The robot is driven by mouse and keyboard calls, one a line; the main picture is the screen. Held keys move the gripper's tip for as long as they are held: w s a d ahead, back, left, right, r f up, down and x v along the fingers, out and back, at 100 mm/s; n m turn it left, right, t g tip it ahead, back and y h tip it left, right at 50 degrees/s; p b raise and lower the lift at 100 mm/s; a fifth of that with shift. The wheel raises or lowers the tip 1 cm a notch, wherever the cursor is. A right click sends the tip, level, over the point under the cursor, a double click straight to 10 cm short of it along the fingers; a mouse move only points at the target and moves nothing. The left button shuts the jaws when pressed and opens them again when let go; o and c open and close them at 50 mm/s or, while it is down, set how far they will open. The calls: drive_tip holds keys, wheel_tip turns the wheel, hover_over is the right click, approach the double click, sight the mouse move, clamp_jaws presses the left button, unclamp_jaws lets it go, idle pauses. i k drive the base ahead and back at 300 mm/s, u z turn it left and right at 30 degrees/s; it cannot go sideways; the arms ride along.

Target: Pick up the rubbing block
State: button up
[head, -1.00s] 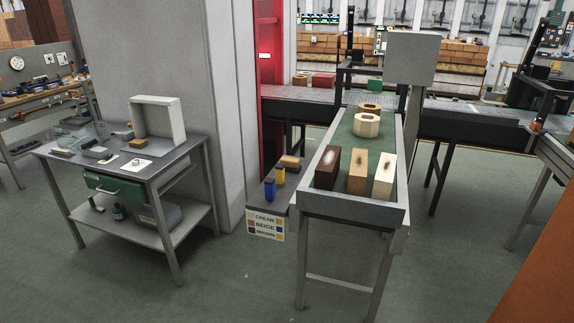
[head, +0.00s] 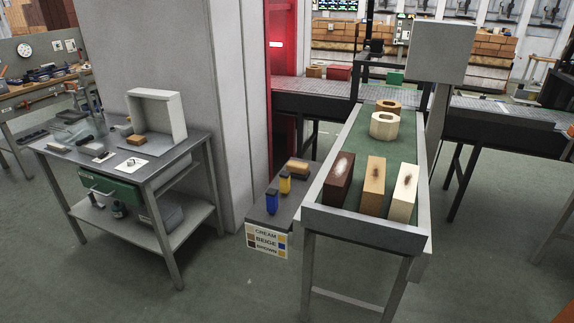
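A small tan block (head: 298,169) with a darker base lies on the grey side shelf (head: 262,212), left of the green-topped bench; it looks like the rubbing block. A blue stick (head: 271,203) and a yellow stick (head: 285,184) with dark tops stand in front of it. Another small tan block (head: 136,140) lies on the left worktable by an open white box. I cannot tell for certain which one is the rubbing block. My gripper is not in view.
The green-topped bench (head: 346,148) holds dark brown (head: 338,180), beige (head: 373,188) and cream (head: 402,194) bricks, with ring-shaped blocks behind. The left worktable (head: 184,147) stands against a grey pillar (head: 190,70). Green floor (head: 240,290) is clear in front.

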sight(300, 170)
drive_tip(key=u, duration=0.5)
drive_tip(key=i, duration=0.6)
drive_tip(key=u, duration=0.9)
drive_tip(key=i, duration=0.75)
drive_tip(key=u, duration=0.45)
